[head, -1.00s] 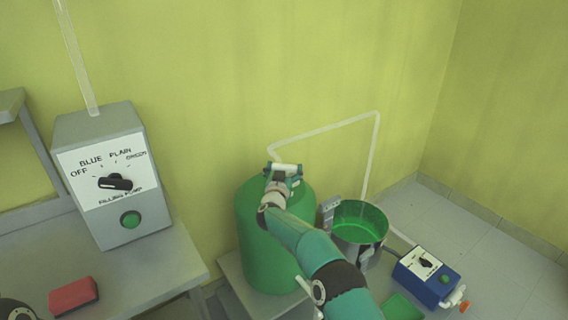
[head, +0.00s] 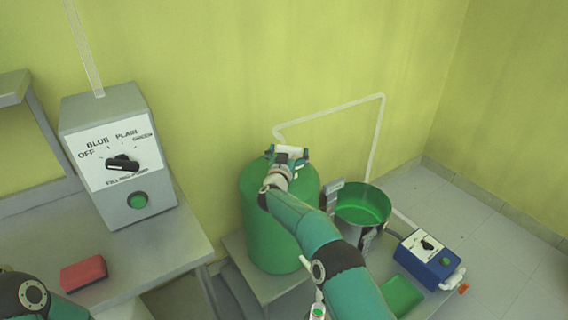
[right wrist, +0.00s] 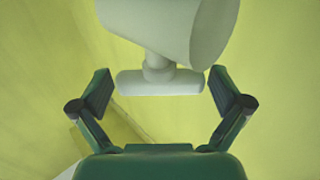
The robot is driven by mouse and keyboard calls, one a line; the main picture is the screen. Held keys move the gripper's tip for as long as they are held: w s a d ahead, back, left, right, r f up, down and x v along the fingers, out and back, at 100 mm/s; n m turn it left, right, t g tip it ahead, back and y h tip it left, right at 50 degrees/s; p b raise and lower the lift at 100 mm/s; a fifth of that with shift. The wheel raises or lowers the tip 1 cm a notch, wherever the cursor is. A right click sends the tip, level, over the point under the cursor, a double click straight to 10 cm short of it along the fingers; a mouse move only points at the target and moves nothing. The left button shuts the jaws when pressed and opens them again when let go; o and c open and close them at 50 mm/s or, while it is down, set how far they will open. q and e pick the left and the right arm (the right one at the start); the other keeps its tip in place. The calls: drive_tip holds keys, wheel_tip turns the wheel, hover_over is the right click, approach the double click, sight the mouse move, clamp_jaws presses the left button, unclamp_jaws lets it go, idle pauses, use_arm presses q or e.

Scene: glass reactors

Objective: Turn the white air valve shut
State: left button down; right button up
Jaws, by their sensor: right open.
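The white air valve (head: 291,149) sits at the top of the large green vessel (head: 262,235). In the right wrist view its T-shaped white handle (right wrist: 160,82) hangs below a thick white cylindrical body (right wrist: 170,25). My right gripper (head: 288,157) is at the valve on top of the vessel. In the right wrist view the right gripper (right wrist: 161,88) is open, one finger on each side of the handle, with a visible gap at both ends. My left gripper is out of view; only part of my left arm shows at the lower left.
A grey filling-pump box (head: 118,160) with a black knob and green button stands on the left table (head: 150,262), near a red block (head: 84,273). Right of the vessel are a metal pot (head: 363,208) with green inside, a blue control box (head: 430,258) and a green tray (head: 402,295).

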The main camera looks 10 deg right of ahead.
drive_tip(key=v, duration=1.1)
drive_tip(key=shift+s, duration=0.35)
drive_tip(key=shift+a, duration=0.15)
